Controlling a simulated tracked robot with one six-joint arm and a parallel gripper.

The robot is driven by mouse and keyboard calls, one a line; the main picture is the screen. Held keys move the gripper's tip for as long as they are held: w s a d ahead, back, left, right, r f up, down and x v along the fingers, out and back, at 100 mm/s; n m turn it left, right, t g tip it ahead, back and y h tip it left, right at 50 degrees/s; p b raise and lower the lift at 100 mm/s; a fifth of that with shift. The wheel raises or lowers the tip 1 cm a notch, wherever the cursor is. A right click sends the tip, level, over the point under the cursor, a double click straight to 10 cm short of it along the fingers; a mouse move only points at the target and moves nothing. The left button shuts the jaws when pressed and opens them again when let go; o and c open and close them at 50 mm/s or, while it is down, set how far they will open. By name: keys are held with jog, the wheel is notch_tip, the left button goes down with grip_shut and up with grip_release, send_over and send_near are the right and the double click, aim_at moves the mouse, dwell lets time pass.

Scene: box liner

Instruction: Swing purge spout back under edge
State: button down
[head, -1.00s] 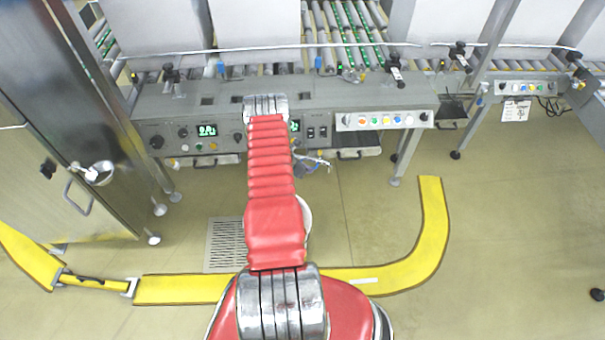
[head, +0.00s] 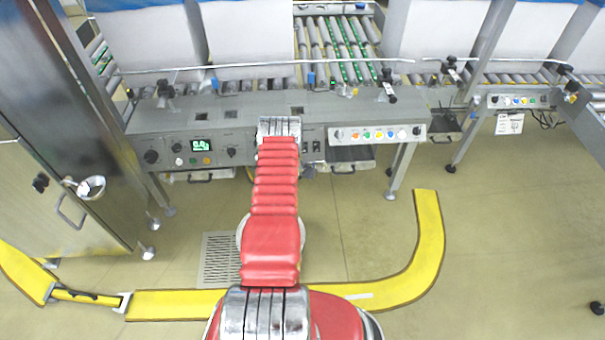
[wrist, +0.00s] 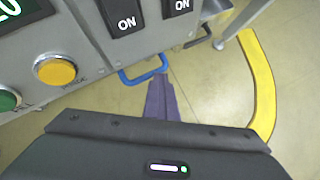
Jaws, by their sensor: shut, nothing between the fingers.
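In the wrist view a short bent blue tube (wrist: 143,76), which looks like the purge spout, shows below the panel's lower edge. Its upper part runs out of sight at the panel. My gripper (wrist: 158,80) shows as two purple-grey fingers, shut together and empty. Their tips are close to the blue tube in the picture; I cannot tell whether they touch it. In the head view my red arm covers the gripper and the spout. The grey control panel (head: 200,148) of the machine stands in front of me.
Black ON switches (wrist: 120,15) and a yellow button (wrist: 57,70) are close above the fingers. A tray (head: 350,166) hangs under the panel to the right. A steel cabinet (head: 70,150) stands at left. Yellow floor marking (head: 428,240) curves on open floor.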

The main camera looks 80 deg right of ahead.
jog(key=shift+s+d+r, duration=0.2)
jog(key=shift+d, duration=0.25)
jog(key=shift+s, duration=0.1)
jog(key=s+a+r, duration=0.2)
jog(key=a+r, duration=0.6)
jog(key=a, duration=0.2)
jog(key=shift+s+a+r, duration=0.15)
jog(key=shift+s+a, duration=0.1)
dwell(0.4)
dwell(0.5)
